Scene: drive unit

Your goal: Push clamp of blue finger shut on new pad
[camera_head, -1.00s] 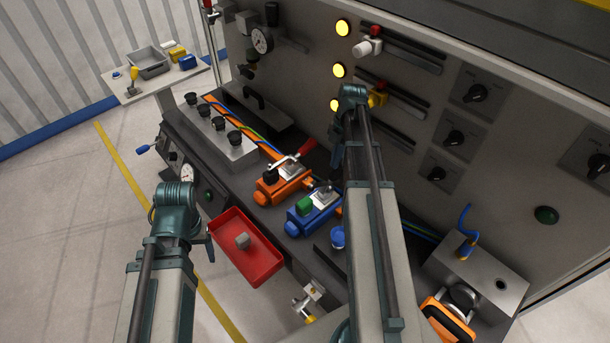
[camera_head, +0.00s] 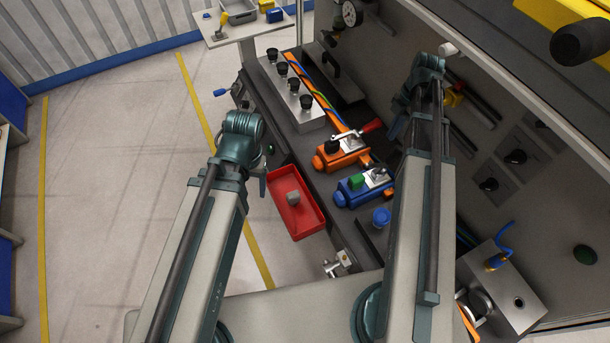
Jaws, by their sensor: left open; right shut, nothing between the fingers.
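The blue finger (camera_head: 350,194) lies on the dark bench, left of my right forearm. A green pad (camera_head: 357,183) sits on it, beside a metal clamp plate (camera_head: 377,176). A small orange piece (camera_head: 389,193) shows at its right end, partly covered by my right arm; I cannot tell how far the clamp is closed. My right gripper (camera_head: 396,126) is shut and empty, above and behind the blue finger, apart from it. My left gripper (camera_head: 262,184) is open and empty, left of the red tray's upper end; its fingers are small in view.
The orange finger (camera_head: 340,160) with a red lever (camera_head: 372,126) lies just behind the blue one. A red tray (camera_head: 318,222) holds a grey block (camera_head: 292,198). A blue round knob (camera_head: 381,217) stands in front. The upright panel (camera_head: 470,200) bounds the right side.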

